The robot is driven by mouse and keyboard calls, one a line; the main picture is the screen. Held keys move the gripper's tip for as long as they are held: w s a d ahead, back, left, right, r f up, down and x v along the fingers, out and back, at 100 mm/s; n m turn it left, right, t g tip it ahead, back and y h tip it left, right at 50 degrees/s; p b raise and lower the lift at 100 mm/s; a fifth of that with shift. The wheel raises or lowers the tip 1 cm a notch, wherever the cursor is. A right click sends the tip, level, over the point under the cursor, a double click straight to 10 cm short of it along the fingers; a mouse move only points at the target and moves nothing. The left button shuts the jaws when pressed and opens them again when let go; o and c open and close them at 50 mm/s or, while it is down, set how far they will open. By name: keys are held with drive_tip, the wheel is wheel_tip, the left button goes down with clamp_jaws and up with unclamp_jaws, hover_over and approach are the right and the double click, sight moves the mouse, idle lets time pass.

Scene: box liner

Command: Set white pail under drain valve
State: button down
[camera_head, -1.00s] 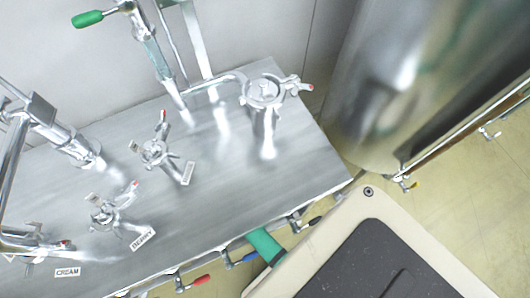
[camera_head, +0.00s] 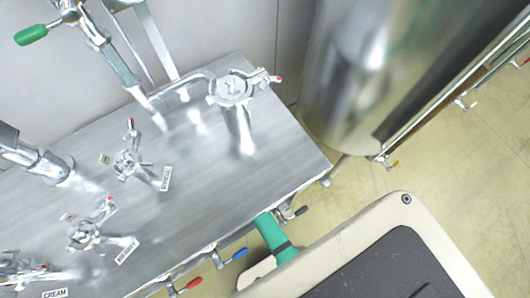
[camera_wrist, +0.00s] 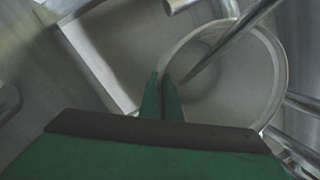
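The white pail (camera_wrist: 240,92) shows in the wrist view as a round, open, pale vessel seen from above. My gripper (camera_wrist: 162,80) has its two green fingers close together at the pail's left rim, with the rim between them. A metal rod crosses the view over the pail's mouth. In the head view the pail is hidden, and only a green part of my arm shows beside the table edge. Small valves with red (camera_head: 193,284), blue (camera_head: 240,254) and dark (camera_head: 300,211) handles line the table's front edge. A yellow-handled valve (camera_head: 393,163) sits at the tank's foot. I cannot tell which is the drain valve.
A steel table (camera_head: 215,190) carries several clamped fittings, with labels such as CREAM (camera_head: 55,293). A large steel tank (camera_head: 360,80) stands behind right, with a pipe along its right. Tiled floor (camera_head: 470,170) is clear at right.

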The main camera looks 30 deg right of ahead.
drive_tip(key=f+g, duration=0.1)
drive_tip(key=f, duration=0.1)
drive_tip(key=d+f+n+g+y, duration=0.1)
drive_tip(key=f, duration=0.2)
drive_tip(key=f+g, duration=0.1)
drive_tip(key=f, duration=0.1)
drive_tip(key=shift+s+d+f+n+g+y, duration=0.15)
drive_tip(key=shift+s+f+n+g+y, duration=0.1)
drive_tip(key=shift+s+n+g+y, duration=0.1)
drive_tip(key=s+f+n+g, duration=0.1)
drive_tip(key=f, duration=0.1)
drive_tip(key=f+n+g+y, duration=0.1)
drive_tip(key=f+n+g, duration=0.1)
drive_tip(key=s+f+n+g, duration=0.1)
drive_tip(key=f+g, duration=0.1)
drive_tip(key=shift+s+d+f+n+y, duration=0.1)
drive_tip(key=shift+s+f+n+y, duration=0.05)
drive_tip(key=shift+s+n+y, duration=0.15)
drive_tip(key=s+a+f+n+g+h, duration=0.1)
drive_tip(key=s+f+n+g+h, duration=0.5)
drive_tip(key=s+n, duration=0.45)
drive_tip(key=a+x, duration=0.2)
drive_tip(key=x, duration=0.8)
drive_tip(key=shift+s+a+f+y, duration=0.2)
drive_tip(key=shift+s+f+y, duration=0.15)
drive_tip(key=shift+f, duration=0.35)
drive_tip(key=c, duration=2)
unclamp_jaws()
drive_tip(key=shift+r, duration=0.15)
